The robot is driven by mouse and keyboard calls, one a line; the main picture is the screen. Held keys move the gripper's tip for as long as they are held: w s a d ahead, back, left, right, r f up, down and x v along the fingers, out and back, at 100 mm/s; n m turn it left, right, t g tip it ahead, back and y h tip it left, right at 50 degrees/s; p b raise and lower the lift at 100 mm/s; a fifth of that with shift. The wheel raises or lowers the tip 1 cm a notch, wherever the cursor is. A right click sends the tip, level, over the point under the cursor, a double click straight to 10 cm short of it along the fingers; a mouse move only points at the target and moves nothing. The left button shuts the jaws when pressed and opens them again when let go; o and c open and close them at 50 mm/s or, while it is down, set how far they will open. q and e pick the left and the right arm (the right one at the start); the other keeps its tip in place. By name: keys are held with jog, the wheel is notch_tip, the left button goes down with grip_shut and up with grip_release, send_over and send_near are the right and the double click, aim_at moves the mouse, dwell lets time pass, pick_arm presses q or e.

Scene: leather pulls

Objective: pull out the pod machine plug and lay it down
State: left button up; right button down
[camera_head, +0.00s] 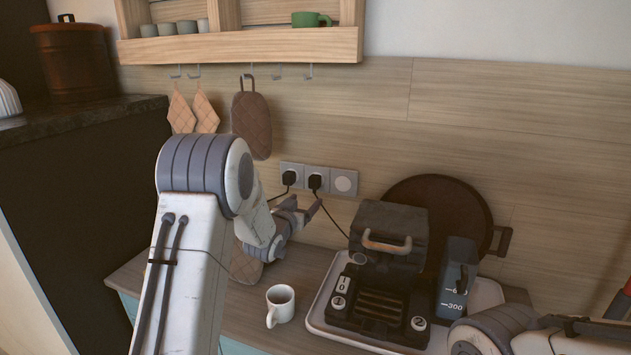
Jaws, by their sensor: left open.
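Two black plugs sit in the wall socket strip (291,167): a left plug (289,178) and a right plug (315,182). The right plug's dark cord (329,218) runs down toward the dark pod machine (378,278) on the counter. The left plug's cord passes down behind my left gripper. My left gripper (306,208) is open and empty, just below the plugs and apart from them as far as I can tell. My right arm shows at the lower right, but its fingers are not visible.
A white mug (280,304) stands on the counter (262,325) below my left gripper. A tray (317,318) holds the machine and a grey water tank (456,282). A round dark board (445,205) leans behind. Quilted mitts (251,125) hang under the shelf (250,48).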

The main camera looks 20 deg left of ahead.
aim_at(313, 184)
pick_arm(q)
jog(key=shift+w+a+r+t, duration=0.4)
jog(key=shift+a+r+t, duration=0.1)
jog(key=shift+a, duration=0.05)
jog(key=w+p, duration=0.1)
jog(key=w, duration=0.3)
jog(key=shift+w+d+r+p, duration=0.1)
jog(key=shift+w+d+p, duration=0.1)
jog(key=shift+p, duration=0.1)
jog(key=w+b, duration=0.1)
jog(key=w, duration=0.2)
jog(key=shift+w+f, duration=0.1)
jog(key=shift+f, duration=0.1)
jog(key=shift+w, duration=0.7)
jog(key=shift+r, duration=0.1)
jog(key=shift+b, duration=0.65)
